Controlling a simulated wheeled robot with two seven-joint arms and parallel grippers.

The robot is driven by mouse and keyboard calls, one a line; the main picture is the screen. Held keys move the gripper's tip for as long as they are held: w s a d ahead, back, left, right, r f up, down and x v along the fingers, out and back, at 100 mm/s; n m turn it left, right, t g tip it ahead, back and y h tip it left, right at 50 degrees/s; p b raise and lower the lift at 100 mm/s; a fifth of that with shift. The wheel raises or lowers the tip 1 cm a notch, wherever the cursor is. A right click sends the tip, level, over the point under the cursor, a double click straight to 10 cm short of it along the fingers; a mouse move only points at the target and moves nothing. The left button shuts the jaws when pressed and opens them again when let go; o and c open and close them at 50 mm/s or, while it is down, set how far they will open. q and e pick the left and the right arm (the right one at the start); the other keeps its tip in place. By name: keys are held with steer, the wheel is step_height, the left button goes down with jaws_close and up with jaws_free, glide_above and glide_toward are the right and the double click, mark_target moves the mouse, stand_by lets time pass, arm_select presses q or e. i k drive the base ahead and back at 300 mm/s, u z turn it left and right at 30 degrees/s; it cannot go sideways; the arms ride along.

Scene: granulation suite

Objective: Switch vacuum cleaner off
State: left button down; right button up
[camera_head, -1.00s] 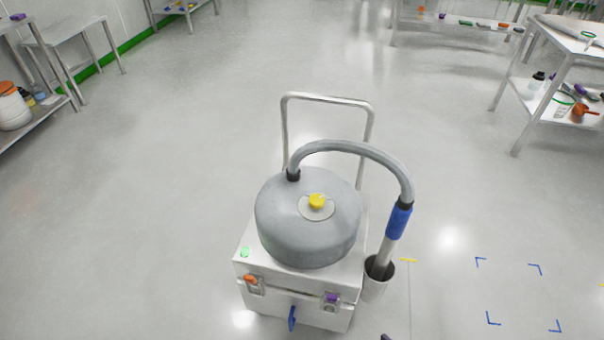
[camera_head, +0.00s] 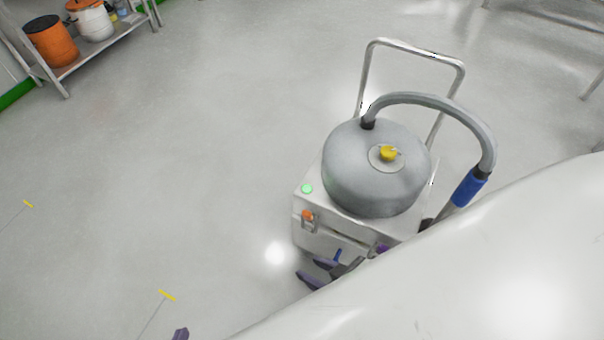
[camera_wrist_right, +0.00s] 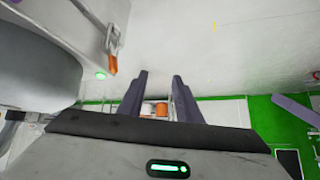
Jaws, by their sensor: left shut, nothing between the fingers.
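The vacuum cleaner (camera_head: 375,185) has a grey drum on a white box, with a yellow knob (camera_head: 388,153) on top. A round green button or lamp (camera_head: 307,188) is on the box's top corner, above an orange latch (camera_head: 308,215). In the right wrist view the green lamp (camera_wrist_right: 101,75) glows at upper left, beside the orange latch (camera_wrist_right: 113,65). My right gripper (camera_head: 314,271) is open and empty, low in front of the box; its fingers (camera_wrist_right: 160,90) are apart from the lamp. My left gripper (camera_head: 180,334) shows only a purple tip at the bottom edge and is shut, empty.
My white arm covers the lower right and hides part of the box. The grey hose with blue grip (camera_head: 468,187) arches right of the drum; a metal handle (camera_head: 412,50) stands behind. A shelf (camera_head: 80,60) with tubs is upper left. Floor left of the vacuum is clear.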

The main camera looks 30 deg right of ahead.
mark_target(388, 152)
steer(key=u, duration=0.45)
steer(key=i, duration=0.45)
steer(key=z, duration=2.2)
steer(key=k, duration=1.2)
steer(key=u, duration=0.65)
steer(key=i, duration=0.45)
steer(key=u, duration=0.65)
steer(key=i, duration=0.95)
steer(key=z, duration=0.9)
steer(key=i, duration=0.6)
steer(key=z, duration=0.7)
